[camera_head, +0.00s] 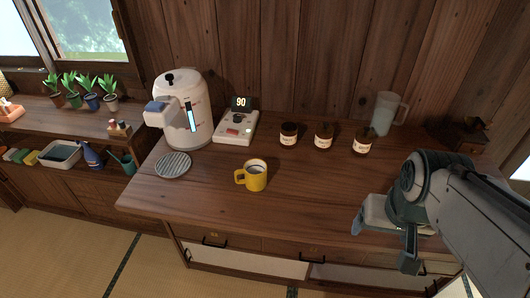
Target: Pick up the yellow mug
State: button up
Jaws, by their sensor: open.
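The yellow mug (256,177) stands upright on the wooden cabinet top, left of the middle of the picture. Its handle points left, and its inside looks pale. My gripper (382,247) is at the right, over the front edge of the cabinet. It is open and well apart from the mug, to its right and nearer to me. Nothing shows between its fingers.
Several dark jars (324,136) and a clear pitcher (384,113) stand at the back. The wood between mug and gripper is clear.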

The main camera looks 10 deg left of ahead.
aim_at(254, 171)
jog(key=k, duration=0.5)
jog(key=u, duration=1.3)
jog(key=i, duration=1.15)
jog(key=z, duration=1.15)
